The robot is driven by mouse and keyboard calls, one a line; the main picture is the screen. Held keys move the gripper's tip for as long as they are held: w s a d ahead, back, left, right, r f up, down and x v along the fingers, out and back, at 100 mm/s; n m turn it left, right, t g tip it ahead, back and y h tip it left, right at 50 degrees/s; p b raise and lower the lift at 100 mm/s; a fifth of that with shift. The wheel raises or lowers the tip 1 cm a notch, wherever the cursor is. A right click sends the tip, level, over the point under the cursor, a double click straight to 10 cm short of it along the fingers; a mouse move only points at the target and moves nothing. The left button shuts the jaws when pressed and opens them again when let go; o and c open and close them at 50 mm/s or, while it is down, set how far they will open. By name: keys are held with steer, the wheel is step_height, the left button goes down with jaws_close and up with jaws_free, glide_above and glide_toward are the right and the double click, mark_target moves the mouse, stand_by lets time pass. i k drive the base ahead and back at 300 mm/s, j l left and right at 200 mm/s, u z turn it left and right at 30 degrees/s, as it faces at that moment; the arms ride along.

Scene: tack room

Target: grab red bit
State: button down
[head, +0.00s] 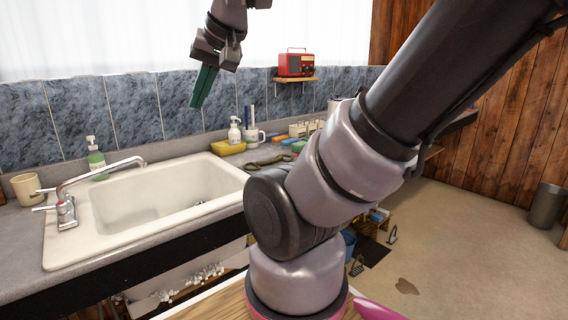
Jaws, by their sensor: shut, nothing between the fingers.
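My gripper (198,100), with dark green fingers, hangs high in the head view, in front of the blue tiled wall and above the sink. Its fingers are together and empty, pointing down and slightly left. I cannot make out a red bit for certain. A dark, curved thing (268,162) lies on the counter right of the sink, but it is too small to identify. My arm hides part of the counter to its right.
A white sink (120,222) with a chrome tap (66,212) fills the left. A yellow tray (228,148), a white spray bottle (234,131) and a mug (250,137) stand behind it. A red radio (296,64) sits on a wall shelf. Open floor lies right.

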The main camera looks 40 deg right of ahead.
mark_target(258, 164)
steer(key=k+l+z, duration=0.1)
steer(key=z, duration=0.85)
steer(key=u, duration=0.35)
steer(key=i+l+u, duration=0.1)
steer(key=l+u, duration=0.15)
steer(key=i+l+u, duration=0.1)
steer(key=l+u, duration=0.4)
steer(key=l, duration=0.2)
steer(key=i+l+u, duration=0.1)
steer(key=l, duration=0.7)
steer(key=i+l+u, duration=0.1)
steer(key=l, duration=0.7)
steer(key=l+u, duration=0.1)
steer(key=l, duration=0.7)
steer(key=i, duration=0.05)
